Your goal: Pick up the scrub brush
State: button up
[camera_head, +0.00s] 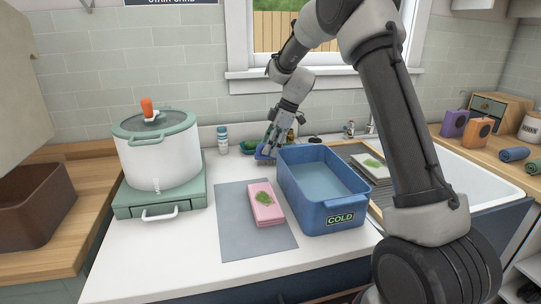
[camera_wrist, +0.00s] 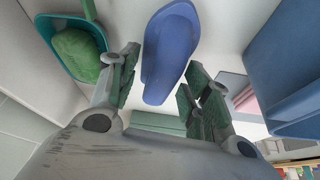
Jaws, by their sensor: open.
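The scrub brush (camera_wrist: 170,50) appears as a long blue rounded body on the white counter. In the head view a small part of its blue body (camera_head: 261,155) shows at the back of the counter, largely hidden by my gripper. My gripper (camera_head: 270,147) points down there, beside the blue tub. In the wrist view my gripper (camera_wrist: 162,68) is open, with one green-padded finger on each side of the brush. The brush lies between the fingers and extends beyond them. Whether a finger touches it I cannot tell. No bristles show.
A teal dish with a green sponge (camera_wrist: 78,55) lies close beside the brush. The blue COLD tub (camera_head: 330,216) of water stands on the other side. A folded pink towel (camera_head: 264,210) lies on a grey mat (camera_head: 233,222). A lidded pot (camera_head: 160,160) stands left.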

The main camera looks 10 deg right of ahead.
jog(key=shift+f, duration=0.15)
grip_shut()
